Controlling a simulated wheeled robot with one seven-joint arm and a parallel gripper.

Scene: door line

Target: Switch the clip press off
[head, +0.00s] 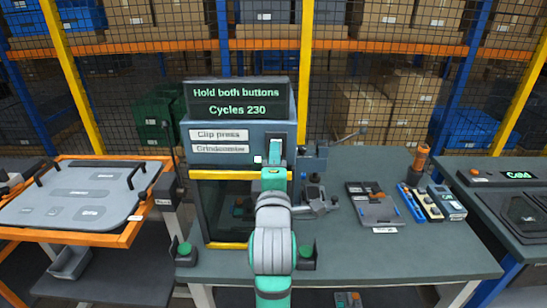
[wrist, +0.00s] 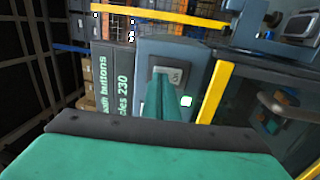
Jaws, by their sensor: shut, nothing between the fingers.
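The clip press (head: 228,157) stands on the bench, with a dark display (head: 237,98) on top reading "Hold both buttons, Cycles 230". A label on its front reads "Clip press". My gripper (head: 274,152) is shut and empty, in front of the right part of the press's upper face. In the wrist view my gripper (wrist: 160,88) points at a grey switch plate (wrist: 170,74) on the press. The fingers cover part of the plate, and I cannot tell whether they touch it. A small white lamp (head: 257,160) is lit beside the gripper; it also shows in the wrist view (wrist: 186,101).
Green buttons (head: 185,248) (head: 306,250) stand at either side of the press front. Yellow bars frame its dark opening. A tool (head: 318,199) and a grey tray (head: 378,210) lie to the right. An orange-framed table (head: 130,232) is at left. The right front bench is clear.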

